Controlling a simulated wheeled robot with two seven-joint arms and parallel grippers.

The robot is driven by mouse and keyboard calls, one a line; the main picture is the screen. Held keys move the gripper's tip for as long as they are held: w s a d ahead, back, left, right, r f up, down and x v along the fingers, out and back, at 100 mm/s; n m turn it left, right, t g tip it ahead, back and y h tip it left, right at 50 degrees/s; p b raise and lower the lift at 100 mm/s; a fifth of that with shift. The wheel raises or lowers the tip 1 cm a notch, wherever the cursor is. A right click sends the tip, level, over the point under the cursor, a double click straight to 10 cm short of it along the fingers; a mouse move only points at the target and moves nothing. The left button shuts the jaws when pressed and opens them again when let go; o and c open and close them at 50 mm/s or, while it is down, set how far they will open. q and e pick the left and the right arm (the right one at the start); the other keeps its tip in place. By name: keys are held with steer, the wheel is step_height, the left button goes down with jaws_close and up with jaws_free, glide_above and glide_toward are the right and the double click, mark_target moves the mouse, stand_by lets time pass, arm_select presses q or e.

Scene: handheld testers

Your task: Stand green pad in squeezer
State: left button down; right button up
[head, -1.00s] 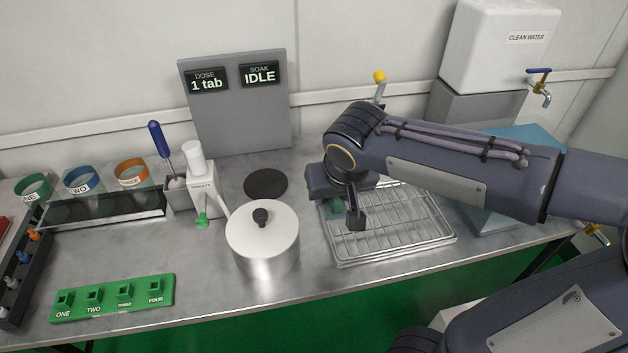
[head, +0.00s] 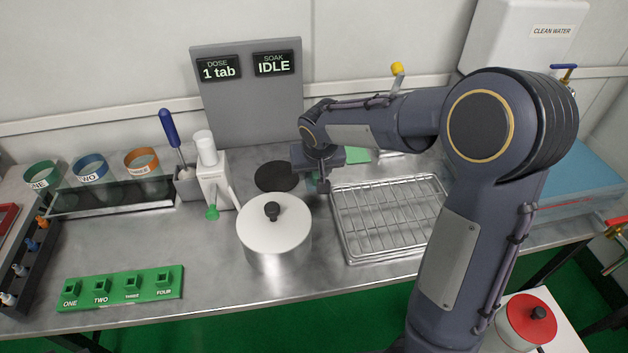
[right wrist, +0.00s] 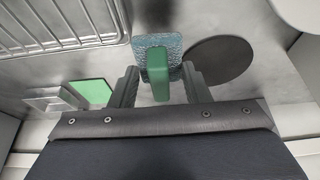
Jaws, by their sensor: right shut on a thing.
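My right gripper (head: 318,184) is shut on the green pad, between the round black disc and the wire rack in the head view. In the right wrist view the green pad (right wrist: 158,72) shows a green grip block between the fingers, with a textured blue-green face beyond it. Only a sliver of it shows in the head view. A lever with a yellow knob (head: 397,68) stands behind my right arm, perhaps part of the squeezer; its body is mostly hidden. A flat green piece (head: 357,155) lies near it, also in the right wrist view (right wrist: 92,92). My left gripper is out of view.
The wire rack in a tray (head: 388,220) lies right of the gripper. The black disc (head: 277,176) and the lidded pot (head: 274,235) are to its left. A white dispenser (head: 213,178) stands further left. A grey display panel (head: 247,105) stands behind.

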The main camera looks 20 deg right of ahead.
mark_target(314, 181)
steer(key=shift+w+f, duration=0.25)
steer(key=shift+f, duration=0.15)
steer(key=shift+f+b, duration=0.3)
steer(key=shift+f, duration=1.1)
steer(key=shift+f, duration=0.1)
steer(key=shift+f, duration=0.15)
steer(key=o, duration=0.9)
steer(key=shift+o, duration=0.2)
